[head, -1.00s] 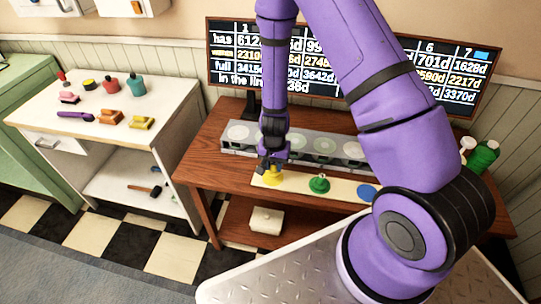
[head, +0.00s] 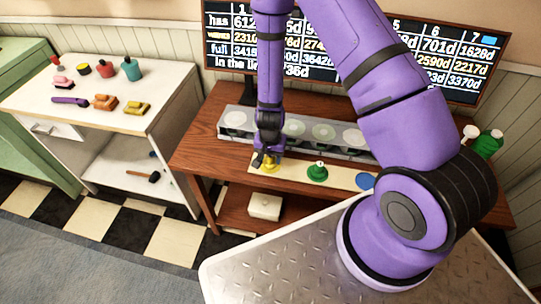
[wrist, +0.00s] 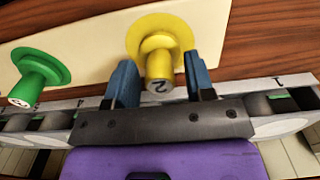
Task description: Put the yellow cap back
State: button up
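The yellow cap (head: 269,166) sits on a cream strip (head: 340,176) along the front of the brown table. In the wrist view the yellow cap (wrist: 160,44) has a wide round flange and a knob marked 2 pointing toward me. My gripper (head: 266,157) is at the cap, pointing down. In the wrist view the two blue fingers of my gripper (wrist: 160,85) stand on either side of the knob, with a narrow gap showing on each side. A green cap (head: 317,172) stands on the strip to the right; it also shows in the wrist view (wrist: 38,76).
A grey rack (head: 234,131) with a row of round openings stands behind the strip, close to my gripper. A blue disc (head: 366,181) lies further right on the strip. A screen (head: 445,60) and a green bottle (head: 487,145) stand behind. A white side table (head: 60,80) holds small coloured items.

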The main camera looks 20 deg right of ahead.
jog(key=shift+r, duration=0.1)
jog(key=s+d+r+n+t+y, duration=0.1)
jog(key=s+r+n, duration=0.1)
jog(key=r, duration=1.6)
jog(key=s+r+n+t+y, duration=0.1)
jog(key=s+r+n, duration=0.1)
jog(key=r, duration=1.7)
jog(key=s+d+r+n+t+h, duration=0.1)
jog(key=s+d+r, duration=0.2)
jog(key=s+r, duration=0.4)
jog(key=s+d+r+n+t+h, duration=0.1)
jog(key=s+d+r+n+t, duration=0.1)
jog(key=s+r, duration=0.6)
jog(key=shift+s+d, duration=0.45)
jog(key=shift+s, duration=0.6)
